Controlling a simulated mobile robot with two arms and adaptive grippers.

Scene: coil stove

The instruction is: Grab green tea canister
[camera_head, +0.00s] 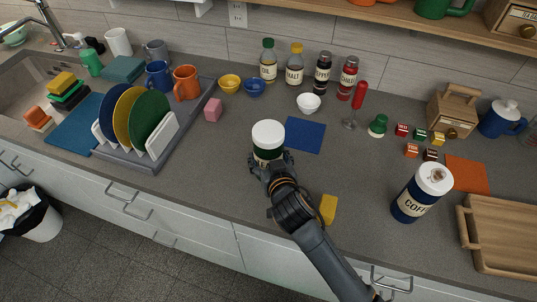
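The green tea canister (268,135) has a white lid, a dark green body and a pale label. It stands upright near the middle of the counter. My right gripper (270,160) comes in from the bottom right and is at the canister's near side. Its fingers are spread at the two sides of the lower body. The gripper hides the canister's lower part, so I cannot tell whether the fingers press on it. My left gripper is not in view.
A blue coffee canister (413,195) stands to the right. A yellow block (328,209) lies beside my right arm. A blue mat (305,135) lies just right of the canister. A dish rack (133,158) with plates is at left. A pink block (213,110) lies between them.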

